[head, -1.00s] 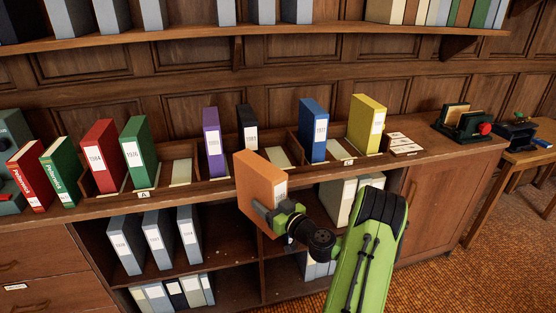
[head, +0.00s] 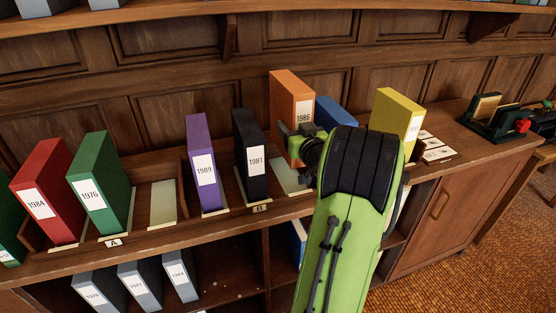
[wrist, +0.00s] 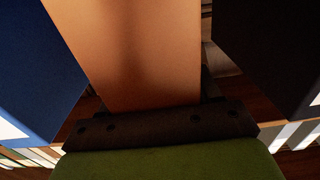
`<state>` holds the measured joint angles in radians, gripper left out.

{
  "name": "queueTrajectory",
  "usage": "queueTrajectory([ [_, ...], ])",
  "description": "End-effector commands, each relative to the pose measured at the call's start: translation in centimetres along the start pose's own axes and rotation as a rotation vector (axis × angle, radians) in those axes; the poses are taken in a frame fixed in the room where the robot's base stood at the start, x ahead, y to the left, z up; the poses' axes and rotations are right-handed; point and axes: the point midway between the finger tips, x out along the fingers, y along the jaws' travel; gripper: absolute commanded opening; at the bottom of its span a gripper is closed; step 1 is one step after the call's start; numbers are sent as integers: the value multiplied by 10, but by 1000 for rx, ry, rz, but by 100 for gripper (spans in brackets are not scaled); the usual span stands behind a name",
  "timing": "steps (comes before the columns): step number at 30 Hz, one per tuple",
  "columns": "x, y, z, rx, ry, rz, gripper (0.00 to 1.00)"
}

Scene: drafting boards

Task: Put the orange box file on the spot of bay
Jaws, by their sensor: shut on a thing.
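The orange box file (head: 291,95), labelled 1986, is held upright by my gripper (head: 299,145), which is shut on it near its lower front. It is above a bare pale spot (head: 288,178) in the bay marked B, between the black box file (head: 252,160) and the blue one (head: 335,114). The wrist view shows the orange file (wrist: 135,50) rising from my gripper, with blue (wrist: 38,75) on the left and black (wrist: 270,50) on the right. My arm hides the bay to the right and part of the blue file. Bay A has another bare pale spot (head: 163,203).
A purple file (head: 203,165) stands left of the black one. Green (head: 103,185) and red (head: 48,195) files stand in bay A. A yellow file (head: 399,115) stands to the right. Wooden dividers separate the bays, and a panelled wall (head: 180,90) is behind.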

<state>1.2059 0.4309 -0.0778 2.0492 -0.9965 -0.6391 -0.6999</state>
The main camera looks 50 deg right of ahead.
Motion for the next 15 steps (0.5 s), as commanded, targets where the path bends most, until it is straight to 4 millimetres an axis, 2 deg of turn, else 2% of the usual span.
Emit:
queueTrajectory([
  [3,0,0,4,2,4,0,0],
  [9,0,1,50,5,2,1,0],
  [15,0,0,78,4,3,0,0],
])
